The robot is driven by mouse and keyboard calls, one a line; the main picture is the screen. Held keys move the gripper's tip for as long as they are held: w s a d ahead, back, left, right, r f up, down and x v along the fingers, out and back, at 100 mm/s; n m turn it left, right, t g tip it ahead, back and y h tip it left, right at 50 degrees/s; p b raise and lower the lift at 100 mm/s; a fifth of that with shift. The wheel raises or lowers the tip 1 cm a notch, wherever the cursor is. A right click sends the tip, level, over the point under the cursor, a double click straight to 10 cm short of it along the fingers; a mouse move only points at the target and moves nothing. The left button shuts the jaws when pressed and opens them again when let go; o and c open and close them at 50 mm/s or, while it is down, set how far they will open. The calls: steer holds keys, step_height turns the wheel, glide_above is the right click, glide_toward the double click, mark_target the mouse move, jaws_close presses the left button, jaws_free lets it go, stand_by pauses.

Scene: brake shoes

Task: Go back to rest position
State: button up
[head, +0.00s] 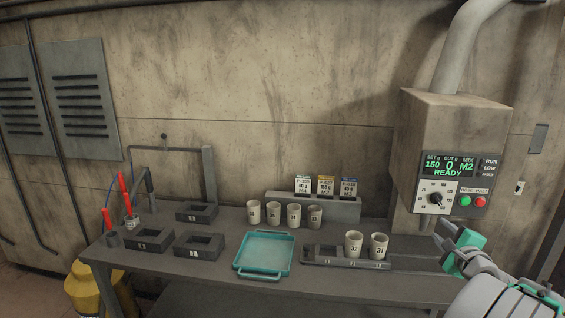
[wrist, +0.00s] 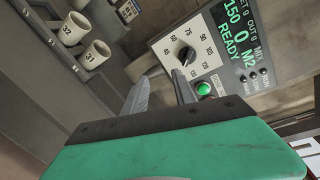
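My gripper (head: 443,236) is at the right of the head view, in front of and below the control box (head: 447,140). In the wrist view my gripper (wrist: 161,86) has its two grey fingers apart with nothing between them. The box has a dial (head: 436,199), a green button (head: 465,201) and a red button (head: 480,201). Its display reads 150, 0, M2 and READY. In the wrist view the dial (wrist: 187,56) and green button (wrist: 204,89) are beyond the fingers. I cannot tell whether the fingers touch the box.
Cups 32 (head: 354,245) and 31 (head: 378,247) stand in a dark rack (head: 320,257) left of my gripper. A teal tray (head: 263,273), several more cups (head: 273,213), dark square fixtures (head: 198,246) and red-handled tools (head: 126,195) are on the bench farther left.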

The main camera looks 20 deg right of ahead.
steer(key=s+a+f+n+g+y, duration=0.1)
steer(key=s+a+f+n+g, duration=0.15)
steer(key=f, duration=0.35)
steer(key=s+a+f+n+g+y, duration=0.1)
steer(key=s+f+n+g+y, duration=0.15)
steer(key=f, duration=0.35)
steer(key=s+a+f+n+g+y, duration=0.1)
steer(key=s+a+f+n, duration=0.1)
steer(key=s+f+n, duration=0.3)
steer(key=s+a+f+n+g+y, duration=0.2)
steer(key=s+a+f+n+g, duration=0.15)
steer(key=a, duration=0.35)
steer(key=s+a+f+n+g+y, duration=0.1)
steer(key=s+a+f+n+g, duration=0.2)
steer(key=a, duration=0.4)
steer(key=w+a+r+n, duration=0.3)
steer(key=a+r, duration=0.1)
steer(key=a, duration=0.6)
steer(key=w+a+r+n+t, duration=0.1)
steer(key=w+a+r+n, duration=0.2)
steer(key=a, duration=0.7)
steer(key=w+a+r+n, duration=0.3)
steer(key=a+r+n, duration=0.2)
steer(key=a, duration=0.6)
steer(key=shift+w+r+t, duration=0.35)
